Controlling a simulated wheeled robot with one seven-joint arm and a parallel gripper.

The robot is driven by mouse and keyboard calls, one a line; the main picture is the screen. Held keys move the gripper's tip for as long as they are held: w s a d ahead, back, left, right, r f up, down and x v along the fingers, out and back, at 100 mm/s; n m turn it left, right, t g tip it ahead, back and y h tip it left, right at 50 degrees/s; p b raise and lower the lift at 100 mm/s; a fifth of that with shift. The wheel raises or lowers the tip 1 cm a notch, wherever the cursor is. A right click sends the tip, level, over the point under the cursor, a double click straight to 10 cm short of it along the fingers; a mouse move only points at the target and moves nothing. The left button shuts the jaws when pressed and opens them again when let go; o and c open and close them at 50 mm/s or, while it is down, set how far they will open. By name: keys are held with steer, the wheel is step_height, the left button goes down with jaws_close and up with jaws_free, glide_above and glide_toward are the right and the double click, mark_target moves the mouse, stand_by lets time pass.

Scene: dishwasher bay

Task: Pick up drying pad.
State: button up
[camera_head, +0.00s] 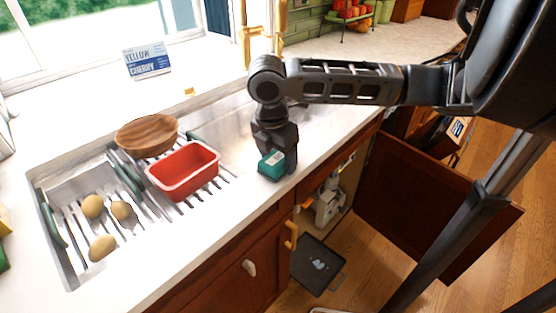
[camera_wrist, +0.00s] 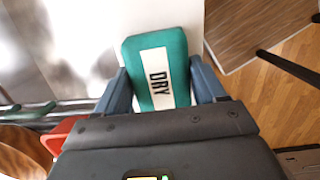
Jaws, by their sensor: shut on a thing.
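The drying pad (camera_wrist: 157,70) is a teal block with a white band lettered "DRY". It sits between the two fingers of my gripper (camera_wrist: 165,90) in the wrist view, and the fingers are shut on it. In the head view the drying pad (camera_head: 271,165) shows at the lower end of my gripper (camera_head: 277,160), over the front counter edge beside the sink. Part of the pad is hidden by the gripper. I cannot tell whether its underside touches the counter.
A red tub (camera_head: 184,172) and a wooden bowl (camera_head: 147,135) stand on the sink rack left of my gripper. Several potatoes (camera_head: 102,248) lie in the left basin. An open cabinet door (camera_head: 420,205) juts out below the counter. A dark tray (camera_head: 318,265) lies low by the cabinet.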

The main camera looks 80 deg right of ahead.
mark_target(278, 157)
step_height(278, 157, up, 10)
steer(key=shift+r+p, duration=0.1)
steer(key=shift+p, duration=0.4)
steer(key=o, duration=0.4)
steer(key=shift+c, duration=1.4)
